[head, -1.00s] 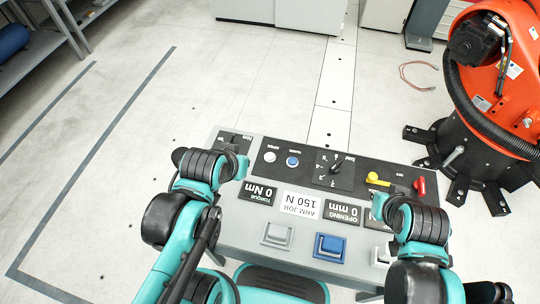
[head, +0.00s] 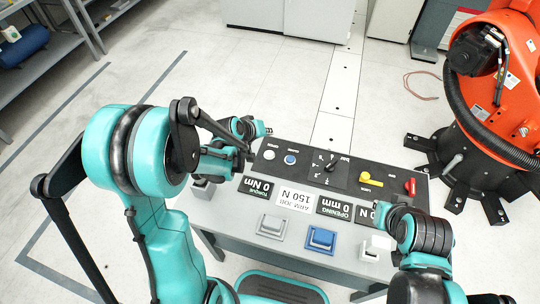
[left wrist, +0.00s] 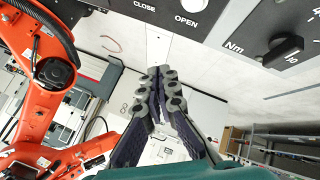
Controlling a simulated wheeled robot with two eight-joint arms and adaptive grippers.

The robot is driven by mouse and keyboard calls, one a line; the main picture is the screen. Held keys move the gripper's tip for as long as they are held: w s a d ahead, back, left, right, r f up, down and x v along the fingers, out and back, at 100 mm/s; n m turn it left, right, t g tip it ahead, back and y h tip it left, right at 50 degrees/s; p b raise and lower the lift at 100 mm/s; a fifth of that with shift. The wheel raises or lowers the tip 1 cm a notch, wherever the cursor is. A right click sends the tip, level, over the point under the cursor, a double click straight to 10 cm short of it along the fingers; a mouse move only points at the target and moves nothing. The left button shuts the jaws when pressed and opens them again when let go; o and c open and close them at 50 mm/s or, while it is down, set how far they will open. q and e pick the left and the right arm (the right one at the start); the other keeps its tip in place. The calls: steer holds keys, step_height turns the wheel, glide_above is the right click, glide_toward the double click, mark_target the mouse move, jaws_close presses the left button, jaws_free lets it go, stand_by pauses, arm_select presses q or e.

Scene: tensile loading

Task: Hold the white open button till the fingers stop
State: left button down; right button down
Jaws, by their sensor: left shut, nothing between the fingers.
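The white open button (head: 269,154) sits at the left of the black control panel, next to the blue close button (head: 290,159). In the left wrist view the white button (left wrist: 194,4) shows at the top edge, above its OPEN label. My left gripper (head: 267,131) is shut and empty, near the panel's far left edge. In the left wrist view its fingertips (left wrist: 162,72) are together and apart from the button. The opening readout (head: 334,207) shows 0 mm. My right gripper (head: 381,211) is by the panel's near right part; its fingers are not clear.
A torque knob (left wrist: 284,51) shows in the left wrist view. An orange robot (head: 490,90) stands to the right.

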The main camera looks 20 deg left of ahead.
mark_target(268, 154)
arm_select(q)
steer(key=shift+w+f, duration=0.3)
steer(key=shift+f, duration=0.35)
steer(key=shift+f, duration=0.15)
step_height(268, 154, down, 9)
steer(key=b, duration=0.7)
steer(key=shift+r, duration=0.2)
stand_by(0.8)
steer(key=shift+f+b, duration=0.4)
steer(key=shift+b, duration=0.1)
steer(key=shift+f+b, duration=0.3)
steer(key=shift+f, duration=0.2)
stand_by(0.5)
steer(key=shift+r, duration=0.2)
stand_by(1.8)
steer(key=shift+r+p, duration=0.7)
steer(key=shift+r, duration=0.1)
